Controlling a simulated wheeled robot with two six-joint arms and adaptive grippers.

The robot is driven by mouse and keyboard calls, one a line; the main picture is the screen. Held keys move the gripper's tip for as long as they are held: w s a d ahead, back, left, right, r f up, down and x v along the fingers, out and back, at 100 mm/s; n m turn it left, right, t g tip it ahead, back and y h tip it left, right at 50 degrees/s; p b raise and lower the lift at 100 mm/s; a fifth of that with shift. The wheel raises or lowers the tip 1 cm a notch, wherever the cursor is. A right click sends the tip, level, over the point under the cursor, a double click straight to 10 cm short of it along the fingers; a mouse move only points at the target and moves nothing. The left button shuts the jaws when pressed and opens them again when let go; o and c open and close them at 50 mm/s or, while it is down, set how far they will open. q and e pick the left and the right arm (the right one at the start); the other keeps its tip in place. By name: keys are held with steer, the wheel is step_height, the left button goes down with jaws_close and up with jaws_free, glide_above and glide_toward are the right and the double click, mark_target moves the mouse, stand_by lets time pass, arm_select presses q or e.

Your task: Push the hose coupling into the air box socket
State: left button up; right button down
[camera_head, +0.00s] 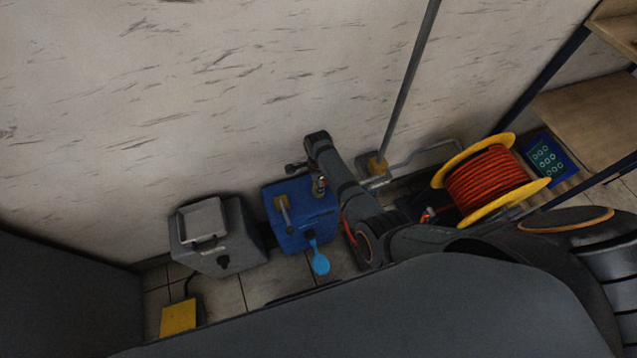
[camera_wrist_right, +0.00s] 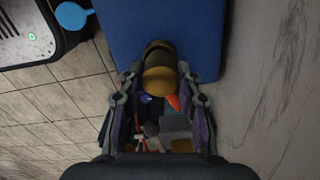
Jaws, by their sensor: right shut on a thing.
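The blue air box (camera_head: 300,228) stands on the floor by the wall, and its side fills the top of the right wrist view (camera_wrist_right: 205,40). My right gripper (camera_wrist_right: 160,72) is shut on the brass hose coupling (camera_wrist_right: 160,82). The coupling's dark front end points at the blue box and overlaps it in the picture. I cannot tell whether it is inside the socket or just in front of it; the socket is hidden. In the head view my right arm reaches over beside the box and its fingers are hard to make out. My left gripper is not in view.
A grey machine (camera_head: 217,240) and a yellow pedal (camera_head: 178,318) are to the left. An orange-red hose reel (camera_head: 487,187) and a shelf (camera_head: 590,112) are to the right. The wall is close behind.

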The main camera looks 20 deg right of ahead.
steer(key=shift+f, duration=0.4)
stand_by(0.5)
steer(key=c, duration=0.8)
jaws_free()
steer(key=shift+c, duration=0.2)
step_height(320, 180, up, 12)
